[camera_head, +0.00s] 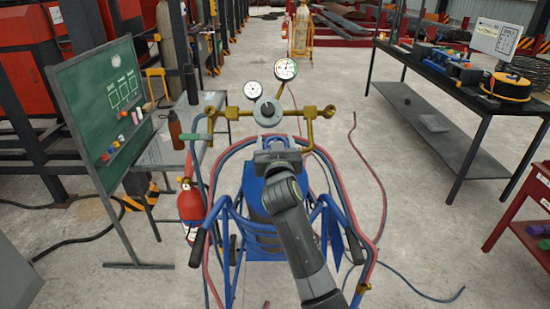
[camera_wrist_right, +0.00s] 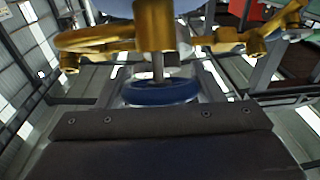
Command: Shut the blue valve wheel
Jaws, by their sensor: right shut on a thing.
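The blue valve wheel (camera_wrist_right: 162,92) shows in the right wrist view at the end of a short metal stem, below brass fittings (camera_wrist_right: 150,35). My right gripper (camera_head: 279,145) is shut on the wheel; its dark finger edge (camera_wrist_right: 160,120) crosses the lower part of the wrist view and hides part of the wheel. In the head view the gripper and arm hide the wheel. Just beyond the gripper stands the brass regulator with a grey knob (camera_head: 267,111) and two round gauges (camera_head: 285,69). My left gripper is not in view.
A blue cart (camera_head: 262,245) with red and blue hoses stands around my right arm. A red extinguisher (camera_head: 191,203) and a green board (camera_head: 105,100) are at left. A dark workbench (camera_head: 440,65) is at right, with open floor between.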

